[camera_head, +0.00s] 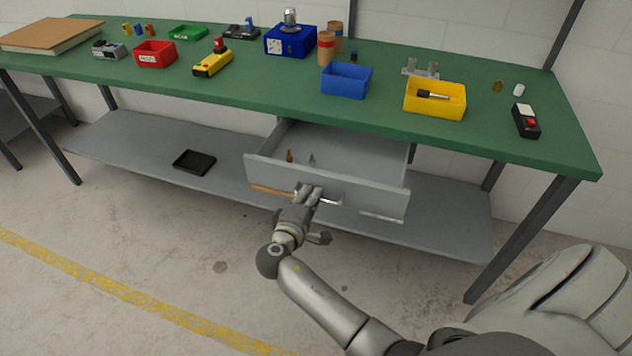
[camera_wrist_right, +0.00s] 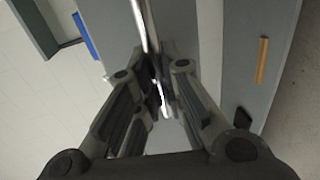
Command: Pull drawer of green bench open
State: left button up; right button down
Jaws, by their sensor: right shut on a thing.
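The green bench (camera_head: 270,88) has a grey drawer (camera_head: 360,193) under its top. The drawer stands pulled out, with its inside showing and a few small items near its front wall. Its metal handle (camera_head: 330,201) runs along the front panel. My right gripper (camera_head: 310,192) is at the front panel, shut on the handle. In the right wrist view the fingers (camera_wrist_right: 160,80) close around the bright handle bar (camera_wrist_right: 147,25). The fingers hide part of the handle. My left gripper is in neither view.
On the bench top are a blue bin (camera_head: 346,80), a yellow bin (camera_head: 435,99), a red bin (camera_head: 154,54) and several tools. A lower shelf (camera_head: 120,140) holds a black tray (camera_head: 194,162). The floor in front of the bench is clear, with a yellow line (camera_head: 120,290).

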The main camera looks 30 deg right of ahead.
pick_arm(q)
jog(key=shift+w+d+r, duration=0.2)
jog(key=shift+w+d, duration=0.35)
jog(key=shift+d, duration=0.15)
pick_arm(e)
jog(key=v, duration=0.2)
jog(key=f+v, duration=0.1)
jog(key=v, duration=0.2)
jog(key=shift+s+a, duration=0.2)
jog(key=shift+s, duration=0.05)
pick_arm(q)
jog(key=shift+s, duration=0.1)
pick_arm(e)
jog(key=c, duration=1.5)
grip_release()
jog(key=v, duration=0.7)
jog(key=shift+s+a, duration=0.2)
